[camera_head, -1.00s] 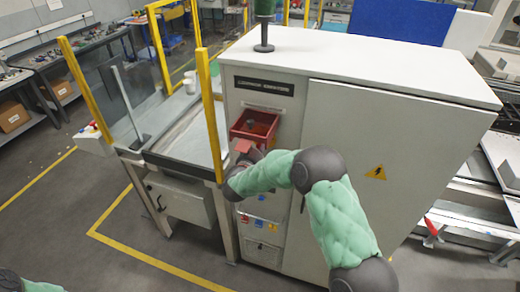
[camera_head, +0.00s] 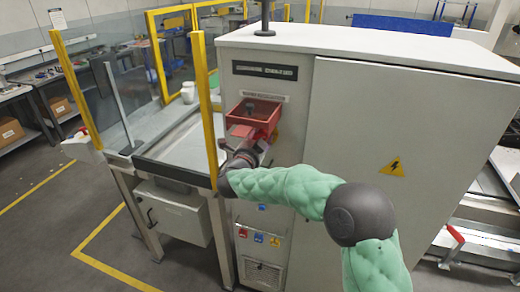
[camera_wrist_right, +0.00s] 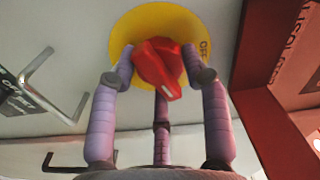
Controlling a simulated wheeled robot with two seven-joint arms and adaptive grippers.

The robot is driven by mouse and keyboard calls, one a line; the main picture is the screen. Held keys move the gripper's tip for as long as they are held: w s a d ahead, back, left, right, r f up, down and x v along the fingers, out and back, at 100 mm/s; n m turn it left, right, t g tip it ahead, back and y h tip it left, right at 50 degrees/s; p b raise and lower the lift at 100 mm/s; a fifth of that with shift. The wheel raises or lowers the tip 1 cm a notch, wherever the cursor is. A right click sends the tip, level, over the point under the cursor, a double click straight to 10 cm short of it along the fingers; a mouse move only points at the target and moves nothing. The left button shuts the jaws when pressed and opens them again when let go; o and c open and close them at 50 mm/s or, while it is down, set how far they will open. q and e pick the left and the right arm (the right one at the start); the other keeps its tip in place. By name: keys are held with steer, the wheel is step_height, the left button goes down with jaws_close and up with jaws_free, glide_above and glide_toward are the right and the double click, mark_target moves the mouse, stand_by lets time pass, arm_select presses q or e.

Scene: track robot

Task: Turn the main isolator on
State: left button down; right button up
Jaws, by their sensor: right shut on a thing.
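The isolator's red knob (camera_wrist_right: 157,58) sits on a yellow disc (camera_wrist_right: 128,36) in the right wrist view, with lettering that reads OFF at the disc's right edge. A white mark shows at the knob's lower end. My right gripper (camera_wrist_right: 158,74) has its fingers around the knob and is shut on it. In the head view my right gripper (camera_head: 240,157) is at the front of the grey cabinet (camera_head: 340,150), just below a red open-topped box (camera_head: 266,121). I cannot make out the knob there. My left gripper is out of view.
Bent metal handles (camera_wrist_right: 40,84) show left in the wrist view; a red wall is close on the right. A yellow post (camera_head: 205,110) and glass guard stand left of the cabinet. Small coloured labels (camera_head: 258,237) are below my right arm. The left floor is clear.

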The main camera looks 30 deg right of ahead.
steer(key=shift+s+d+r+m+b, duration=0.1)
steer(key=shift+d+r+m+b, duration=0.05)
steer(key=shift+m+b, duration=0.95)
steer(key=shift+d+r+m+b, duration=0.1)
steer(key=shift+r+m+b, duration=0.05)
steer(key=shift+m+b, duration=0.95)
steer(key=o, duration=1.1)
steer(key=shift+s+d+f, duration=0.1)
steer(key=shift+f, duration=0.05)
steer(key=shift+a+f, duration=0.1)
steer(key=shift+a, duration=0.15)
steer(key=v, duration=1.1)
steer(key=shift+s+a, duration=0.25)
